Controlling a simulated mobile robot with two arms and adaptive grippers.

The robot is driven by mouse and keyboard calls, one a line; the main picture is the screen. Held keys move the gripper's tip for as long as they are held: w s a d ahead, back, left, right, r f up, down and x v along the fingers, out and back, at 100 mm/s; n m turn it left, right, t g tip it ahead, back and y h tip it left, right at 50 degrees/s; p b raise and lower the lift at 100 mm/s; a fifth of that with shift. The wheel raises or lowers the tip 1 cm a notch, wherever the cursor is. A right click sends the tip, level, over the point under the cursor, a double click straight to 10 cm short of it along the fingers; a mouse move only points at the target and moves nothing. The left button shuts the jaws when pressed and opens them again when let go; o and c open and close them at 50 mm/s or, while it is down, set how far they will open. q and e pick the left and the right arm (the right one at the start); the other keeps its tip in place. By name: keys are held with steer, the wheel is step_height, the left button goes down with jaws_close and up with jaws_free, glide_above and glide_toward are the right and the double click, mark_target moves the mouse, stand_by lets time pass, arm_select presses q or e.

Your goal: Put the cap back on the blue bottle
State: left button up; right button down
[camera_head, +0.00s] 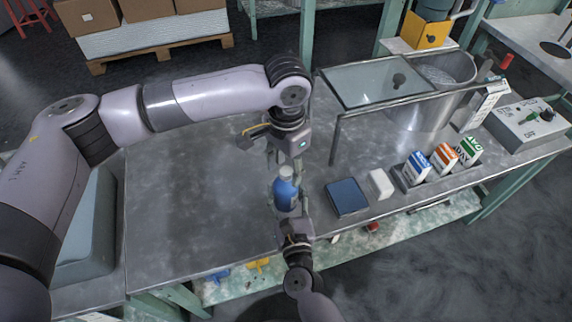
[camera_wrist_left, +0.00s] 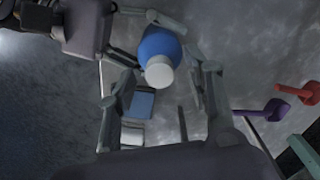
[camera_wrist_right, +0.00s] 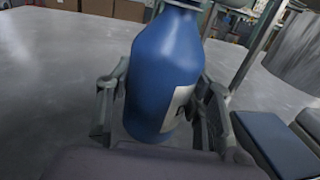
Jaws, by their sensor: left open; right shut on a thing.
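The blue bottle (camera_head: 286,193) is upright above the metal table. My right gripper (camera_head: 290,214) is shut around its lower body; the right wrist view shows the bottle (camera_wrist_right: 165,70) between both fingers (camera_wrist_right: 165,115). A white cap (camera_head: 286,171) sits at the bottle's top, and the left wrist view shows this cap (camera_wrist_left: 159,72) over the bottle's shoulder (camera_wrist_left: 160,43). Whether it is fully seated I cannot tell. My left gripper (camera_head: 285,160) points down from above, open, its fingers (camera_wrist_left: 168,75) on either side of the cap and apart from it.
A dark blue box (camera_head: 347,197) and a white block (camera_head: 382,184) lie to the right. Small cartons (camera_head: 443,158) stand in a holder beyond. A metal tank (camera_head: 435,90) with a glass-topped frame (camera_head: 385,80) is behind. The table's left part (camera_head: 190,200) is clear.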

arm_select(q)
step_height(320, 180, up, 12)
stand_by(0.5)
arm_select(e)
steer(key=c, duration=0.7)
jaws_free()
steer(key=s+d, duration=0.2)
steer(key=s, duration=1)
